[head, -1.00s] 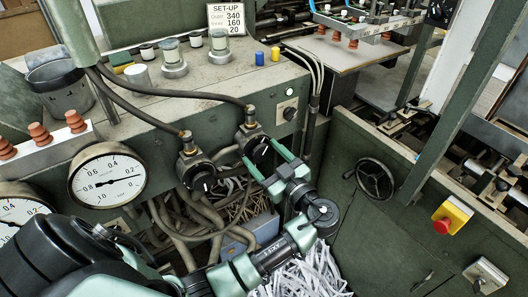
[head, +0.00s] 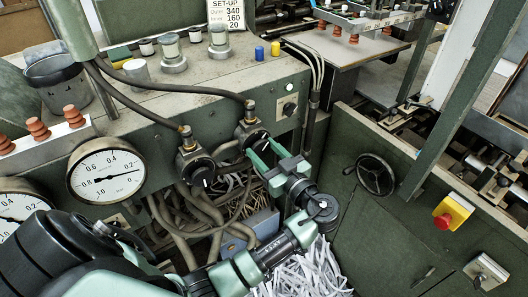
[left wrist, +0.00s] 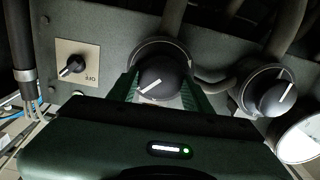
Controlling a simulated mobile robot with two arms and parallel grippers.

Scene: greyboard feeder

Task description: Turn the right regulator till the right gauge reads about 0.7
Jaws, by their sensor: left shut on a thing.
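The right regulator (head: 254,138) is a round black knob on the green machine's front; its white mark shows in the left wrist view (left wrist: 160,82), pointing lower left. My left gripper (head: 266,150) is shut on this knob, one finger on each side. The right gauge (head: 105,176) is the white dial with a black needle; its numbers fall from 0.8 at the left to 0.2 at the right. The needle seems to point right, near 0.2; the exact value is hard to read. My right gripper is not in view.
The left regulator (head: 196,170) sits close by, at lower left of my gripper in the head view. The left gauge (head: 14,207) is partly hidden by my arm. A rotary switch (head: 290,109) is right of the knob. Hoses and shredded paper (head: 310,270) lie below.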

